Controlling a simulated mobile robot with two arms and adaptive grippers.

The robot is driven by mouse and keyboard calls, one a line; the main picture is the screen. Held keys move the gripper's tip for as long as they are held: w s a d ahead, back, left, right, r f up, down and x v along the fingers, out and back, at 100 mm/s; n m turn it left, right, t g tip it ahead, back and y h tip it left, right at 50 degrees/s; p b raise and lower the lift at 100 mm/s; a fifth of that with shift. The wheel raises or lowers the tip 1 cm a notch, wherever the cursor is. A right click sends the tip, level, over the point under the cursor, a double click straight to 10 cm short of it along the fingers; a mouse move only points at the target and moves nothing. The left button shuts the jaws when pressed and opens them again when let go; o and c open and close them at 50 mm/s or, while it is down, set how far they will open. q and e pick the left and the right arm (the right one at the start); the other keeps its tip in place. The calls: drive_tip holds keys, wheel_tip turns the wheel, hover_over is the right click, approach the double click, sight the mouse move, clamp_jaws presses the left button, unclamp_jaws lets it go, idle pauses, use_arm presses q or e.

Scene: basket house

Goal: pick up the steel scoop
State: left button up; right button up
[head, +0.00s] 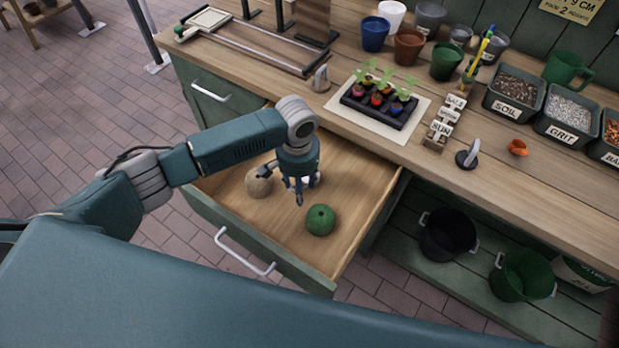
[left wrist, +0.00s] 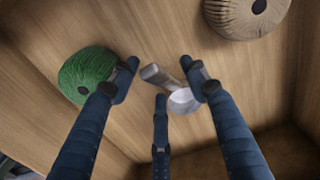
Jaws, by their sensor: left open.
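The steel scoop (left wrist: 183,99) lies on the floor of the open drawer (head: 232,228), its short handle pointing up and left in the left wrist view. In the head view, only a pale bit of it (head: 313,180) shows behind my gripper. My left gripper (head: 287,186) is open and points down into the drawer above the scoop. In the left wrist view, the scoop shows between the spread fingers of my left gripper (left wrist: 162,76), with the right finger overlapping the edge of its bowl. I cannot tell whether they touch. My right gripper is not in view.
In the drawer, a green twine ball (head: 320,219) and a beige twine ball (head: 258,183) lie on either side of the gripper. The workbench (head: 380,145) above holds a seedling tray (head: 379,103), pots and bins. Drawer walls surround the gripper.

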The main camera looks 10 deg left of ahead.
use_arm(q)
clamp_jaws()
drive_tip(key=shift+w, duration=0.1)
